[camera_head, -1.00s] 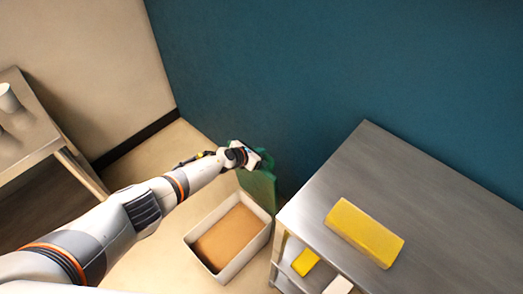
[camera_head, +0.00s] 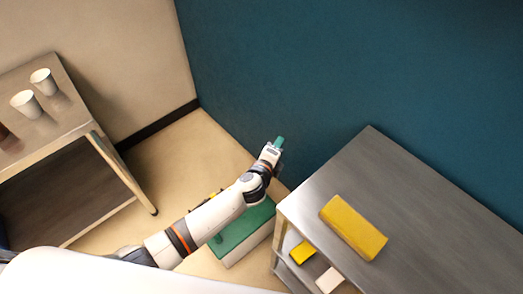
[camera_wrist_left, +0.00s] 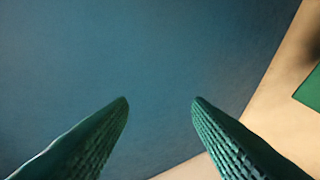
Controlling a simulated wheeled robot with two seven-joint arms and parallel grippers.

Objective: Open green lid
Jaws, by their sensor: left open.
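The green lid (camera_head: 240,232) lies flat over the top of a pale box on the floor, left of the metal table. It covers the box, and the inside is hidden. A green corner, apparently the lid (camera_wrist_left: 309,91), shows at the right edge of the left wrist view. My left gripper (camera_head: 279,142) is above and beyond the lid, near the blue wall, and apart from the lid. Its green ridged fingers are spread with nothing between them in the left wrist view (camera_wrist_left: 160,100). My left forearm hides part of the lid. My right gripper is not in view.
A metal table (camera_head: 430,200) with a yellow block (camera_head: 353,228) on top stands right of the box. Its lower shelf holds a smaller yellow block (camera_head: 302,252) and a pale one (camera_head: 329,279). A shelf unit (camera_head: 60,135) with cups stands left. The blue wall (camera_head: 350,70) is behind.

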